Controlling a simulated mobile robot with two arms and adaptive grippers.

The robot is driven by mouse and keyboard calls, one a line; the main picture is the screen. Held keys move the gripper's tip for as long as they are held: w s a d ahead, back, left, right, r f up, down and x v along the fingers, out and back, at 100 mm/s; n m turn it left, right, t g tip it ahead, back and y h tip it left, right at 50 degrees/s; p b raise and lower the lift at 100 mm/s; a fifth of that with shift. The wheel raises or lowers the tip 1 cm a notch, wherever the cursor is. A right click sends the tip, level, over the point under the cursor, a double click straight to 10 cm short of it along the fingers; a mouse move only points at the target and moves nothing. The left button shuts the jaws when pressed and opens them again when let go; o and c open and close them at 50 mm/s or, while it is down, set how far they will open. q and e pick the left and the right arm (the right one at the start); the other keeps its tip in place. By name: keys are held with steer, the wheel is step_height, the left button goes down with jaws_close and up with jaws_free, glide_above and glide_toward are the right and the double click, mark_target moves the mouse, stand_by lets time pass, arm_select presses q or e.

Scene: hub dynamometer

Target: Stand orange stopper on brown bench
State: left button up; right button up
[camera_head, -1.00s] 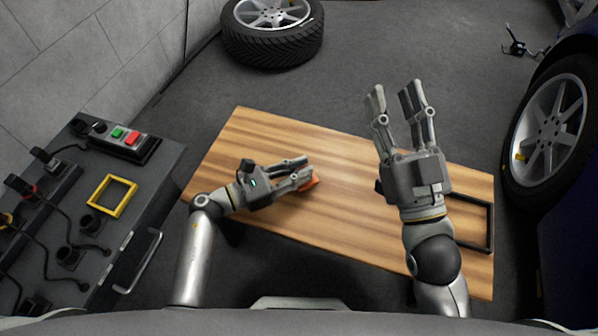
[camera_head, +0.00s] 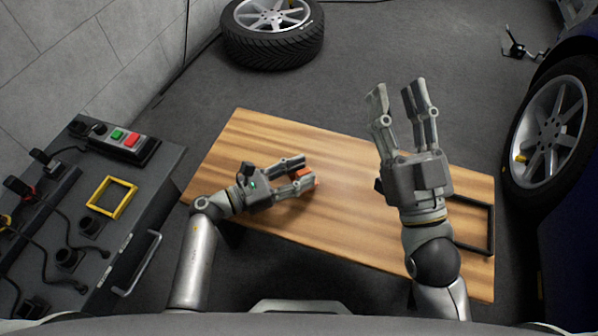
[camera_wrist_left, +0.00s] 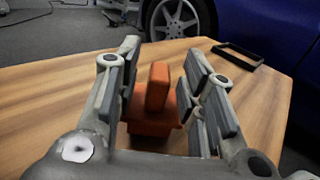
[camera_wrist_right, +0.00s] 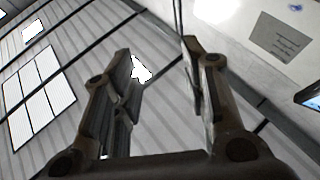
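The orange stopper (camera_wrist_left: 157,92) stands on the brown bench (camera_wrist_left: 55,88), its wide base down and its narrow upright part on top. It also shows in the head view (camera_head: 303,174), partly hidden by a finger. My left gripper (camera_head: 301,175) is low over the bench with its fingers spread on both sides of the stopper. In the left wrist view gaps show between the stopper's upright part and the finger pads. My right gripper (camera_head: 396,90) is raised over the bench's right part, open and empty, fingers pointing up and away.
A black frame (camera_head: 490,225) lies at the bench's right end. A dark cabinet (camera_head: 165,165) with a yellow frame (camera_head: 111,196) and cables stands left of the bench. A tyre (camera_head: 272,50) lies behind. A blue car with a wheel (camera_head: 548,122) is at right.

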arm_select(q)
steer(key=p+v, duration=0.1)
steer(key=v, duration=1)
steer(key=shift+s+a, duration=0.15)
steer(key=shift+a, duration=0.15)
steer(key=shift+a+r, duration=0.1)
steer(key=shift+r, duration=0.15)
step_height(320, 180, up, 23)
steer(key=a+m+t+y, duration=0.1)
steer(key=m+t+y, duration=1)
steer(key=m, duration=1.5)
steer(key=shift+w+a+t, duration=0.3)
steer(key=shift+w+t, duration=0.1)
steer(key=shift+w, duration=0.05)
arm_select(e)
steer(key=f+g, duration=0.1)
steer(key=w+f+g, duration=0.1)
steer(key=f, duration=0.1)
steer(key=f+g+h, duration=0.1)
steer(key=shift+w+d+f, duration=0.1)
steer(key=shift+w+f, duration=0.25)
steer(key=shift+f, duration=0.05)
steer(key=shift+f, duration=0.1)
